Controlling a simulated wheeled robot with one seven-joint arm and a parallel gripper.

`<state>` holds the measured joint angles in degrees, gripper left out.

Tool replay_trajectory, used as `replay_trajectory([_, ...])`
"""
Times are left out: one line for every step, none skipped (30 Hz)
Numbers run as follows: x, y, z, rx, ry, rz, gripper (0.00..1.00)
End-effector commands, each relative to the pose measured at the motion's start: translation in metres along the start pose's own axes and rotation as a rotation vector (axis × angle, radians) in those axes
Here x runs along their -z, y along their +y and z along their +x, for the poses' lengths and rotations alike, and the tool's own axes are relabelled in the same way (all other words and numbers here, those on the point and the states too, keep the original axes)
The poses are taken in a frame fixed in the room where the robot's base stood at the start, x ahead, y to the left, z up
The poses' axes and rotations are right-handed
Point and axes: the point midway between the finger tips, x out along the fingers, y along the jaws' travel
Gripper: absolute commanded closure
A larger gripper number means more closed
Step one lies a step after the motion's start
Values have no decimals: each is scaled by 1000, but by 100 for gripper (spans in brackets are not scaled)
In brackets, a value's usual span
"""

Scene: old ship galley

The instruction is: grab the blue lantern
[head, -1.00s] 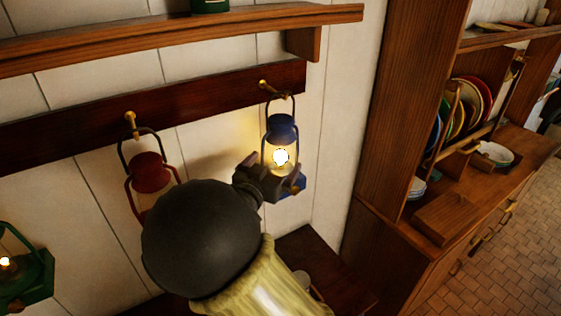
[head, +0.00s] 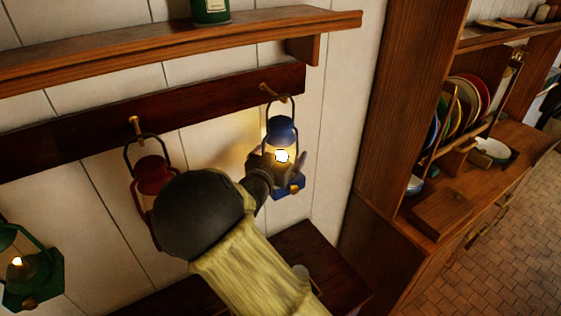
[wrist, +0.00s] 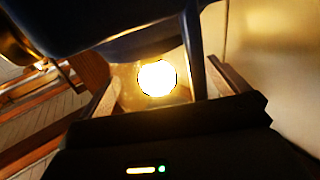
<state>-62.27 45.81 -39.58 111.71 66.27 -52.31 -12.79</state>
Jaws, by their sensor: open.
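The blue lantern (head: 281,127) hangs by its handle from a brass hook on a dark wood rail in the head view, its glass glowing. My gripper (head: 280,168) is open at the lantern's glass, with its fingers partly hidden behind my own arm and the lantern. In the wrist view the lit glass (wrist: 157,78) lies between the fingers of my gripper (wrist: 165,85), with a blue frame bar beside it. I cannot tell whether the fingers touch the lantern.
A red lantern (head: 153,174) hangs to the left, partly behind my arm. A green lit lantern (head: 34,272) is at the far left. A wood shelf (head: 180,44) runs above the rail. A dresser with plates (head: 465,105) stands at the right.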

Motion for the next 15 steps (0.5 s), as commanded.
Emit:
replay_trajectory([0, 0, 0, 1, 0, 0, 0])
replay_trajectory([-1, 0, 0, 1, -1, 0, 0])
replay_trajectory([-1, 0, 0, 1, -1, 0, 0])
replay_trajectory([-1, 0, 0, 1, -1, 0, 0])
replay_trajectory([-1, 0, 0, 1, -1, 0, 0])
replay_trajectory([-1, 0, 0, 1, -1, 0, 0])
replay_trajectory([-1, 0, 0, 1, -1, 0, 0])
replay_trajectory([-1, 0, 0, 1, -1, 0, 0])
replay_trajectory([-1, 0, 0, 1, -1, 0, 0])
replay_trajectory([-1, 0, 0, 0, -1, 0, 0])
replay_trajectory([-1, 0, 0, 0, -1, 0, 0])
replay_trajectory([-1, 0, 0, 0, -1, 0, 0])
replay_trajectory([-1, 0, 0, 0, -1, 0, 0])
replay_trajectory([-1, 0, 0, 0, -1, 0, 0])
replay_trajectory([-1, 0, 0, 0, -1, 0, 2])
